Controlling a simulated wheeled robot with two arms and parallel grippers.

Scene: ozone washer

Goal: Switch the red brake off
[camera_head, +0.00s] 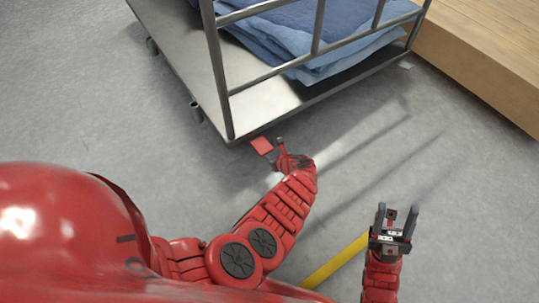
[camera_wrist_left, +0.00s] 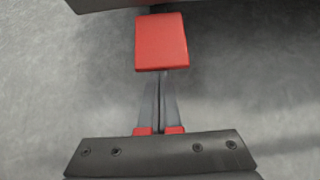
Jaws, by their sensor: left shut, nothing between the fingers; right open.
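The red brake (camera_head: 261,145) is a small flat red pedal that sticks out at the lower corner of the metal cart (camera_head: 228,112). In the left wrist view the red brake (camera_wrist_left: 161,42) is just beyond my left fingertips, below the dark cart edge. My left gripper (camera_head: 279,143) is shut and empty, with its tips close to the pedal in the head view. In the left wrist view the left gripper (camera_wrist_left: 160,80) has its fingers together and their ends hidden at the pedal; I cannot tell whether they touch it. My right gripper (camera_head: 396,216) is open and empty over the floor, away from the cart.
Folded blue cloth (camera_head: 300,38) lies on the cart's deck behind its rail bars. A wooden platform (camera_head: 480,62) stands at the upper right. A yellow line (camera_head: 335,262) runs along the grey floor. The floor between the cart and my right gripper is clear.

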